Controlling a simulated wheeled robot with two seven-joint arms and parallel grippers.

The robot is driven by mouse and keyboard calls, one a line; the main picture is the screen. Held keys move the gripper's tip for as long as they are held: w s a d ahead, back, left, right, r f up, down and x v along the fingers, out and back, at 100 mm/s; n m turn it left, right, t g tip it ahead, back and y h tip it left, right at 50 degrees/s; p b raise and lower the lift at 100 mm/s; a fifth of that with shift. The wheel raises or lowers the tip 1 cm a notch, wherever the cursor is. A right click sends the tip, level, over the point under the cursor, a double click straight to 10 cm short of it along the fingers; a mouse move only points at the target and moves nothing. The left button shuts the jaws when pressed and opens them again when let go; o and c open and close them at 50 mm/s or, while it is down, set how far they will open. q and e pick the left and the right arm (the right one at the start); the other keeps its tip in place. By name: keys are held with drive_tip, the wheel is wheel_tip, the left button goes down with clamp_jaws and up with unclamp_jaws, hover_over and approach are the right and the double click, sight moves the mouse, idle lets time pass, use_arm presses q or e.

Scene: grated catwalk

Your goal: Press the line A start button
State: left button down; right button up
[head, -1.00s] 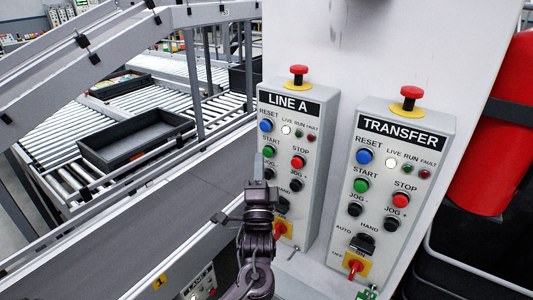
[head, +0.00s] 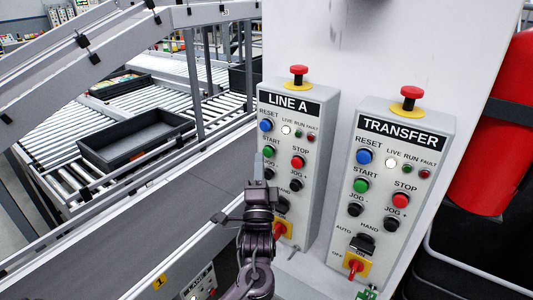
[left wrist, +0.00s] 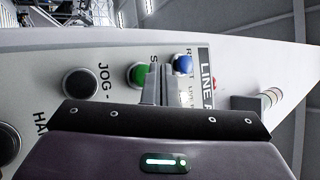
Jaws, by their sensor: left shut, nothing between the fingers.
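The LINE A panel (head: 315,175) stands on the pale wall at the middle of the head view. Its green START button (head: 269,151) sits below the blue RESET button (head: 265,125) and left of the red STOP button (head: 297,162). My left gripper (head: 259,166) is shut and empty, its fingertips just below and left of START. In the left wrist view the fingertips (left wrist: 160,84) overlap the right edge of the green button (left wrist: 138,75). I cannot tell whether they touch it. My gripper body hides part of the lower panel. My right gripper is not in view.
The similar TRANSFER panel (head: 393,200) stands close on the right with its own green button (head: 361,186). Red emergency-stop knobs top both panels. A conveyor rail (head: 120,225) runs along the left, with a dark tray (head: 136,142) on rollers beyond.

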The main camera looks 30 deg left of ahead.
use_arm(q)
drive_tip(key=shift+w, duration=0.1)
drive_tip(key=shift+w, duration=0.35)
drive_tip(key=shift+w+d, duration=0.1)
drive_tip(key=shift+w, duration=0.65)
idle(1.0)
drive_tip(key=shift+s, duration=0.1)
drive_tip(key=shift+s+p, duration=0.5)
drive_tip(key=shift+s, duration=0.6)
